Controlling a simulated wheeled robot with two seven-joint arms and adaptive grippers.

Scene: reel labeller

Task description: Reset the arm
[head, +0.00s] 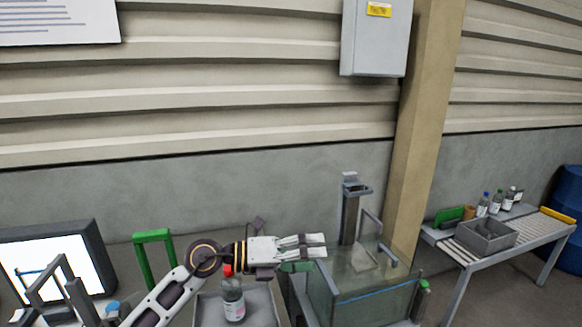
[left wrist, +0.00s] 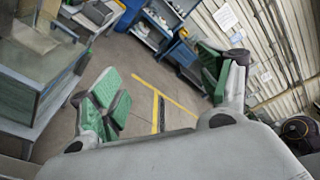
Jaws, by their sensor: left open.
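My left arm comes in from the lower left in the head view and reaches to the right. My left gripper (head: 312,246) is at its end, held in front of the wall, left of the grey post of the clear-walled machine. In the left wrist view the left gripper (left wrist: 160,88) has its two green-padded fingers spread wide with nothing between them. My right gripper is not in view.
A red-capped bottle (head: 234,302) stands in a grey tray (head: 264,304) below my left gripper. The clear-walled machine (head: 350,297) is right of it. A monitor (head: 60,268) is at left. A grey bin (head: 486,238) and bottles stand on the right-hand table.

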